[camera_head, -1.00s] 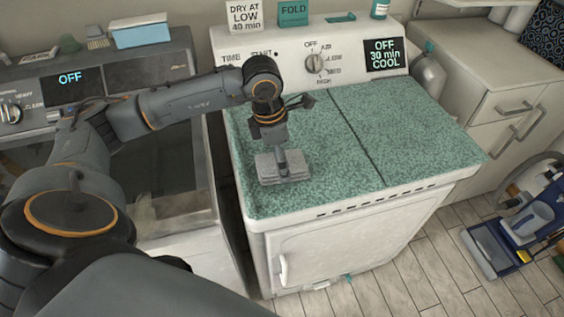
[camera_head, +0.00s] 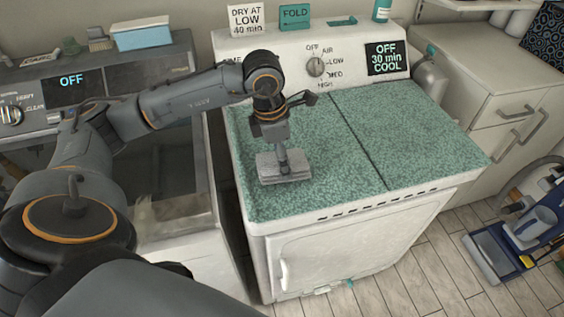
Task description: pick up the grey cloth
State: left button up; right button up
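The grey cloth (camera_head: 296,171) lies folded into a small flat pad on the left half of the green speckled dryer top (camera_head: 345,160), near its left edge. My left gripper (camera_head: 281,160) points straight down at the middle of the cloth, with its fingertips at or on the cloth's upper face. The fingers look close together, but at this size I cannot tell whether they have cloth between them. The cloth looks flat on the dryer top. My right gripper is not in view.
The dryer's control panel (camera_head: 312,60) rises behind the top, with signs and a teal bottle (camera_head: 381,10) on it. A dark washer (camera_head: 95,80) stands at the left. White drawers (camera_head: 495,100) stand at the right. The dryer top's right half is bare.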

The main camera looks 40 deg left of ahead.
pick_arm(q)
jog(key=shift+r+b, duration=0.5)
jog(key=shift+r, duration=0.25)
jog(key=s+r, duration=0.1)
jog(key=r, duration=0.1)
jog(key=s+r+b, duration=0.1)
jog(key=s+r, duration=0.3)
jog(key=shift+a, duration=0.35)
jog(key=s+a+r+b, duration=0.1)
jog(key=s+r, duration=0.3)
jog(key=s, duration=0.5)
jog(key=shift+b, duration=0.9)
jog(key=shift+r, duration=0.1)
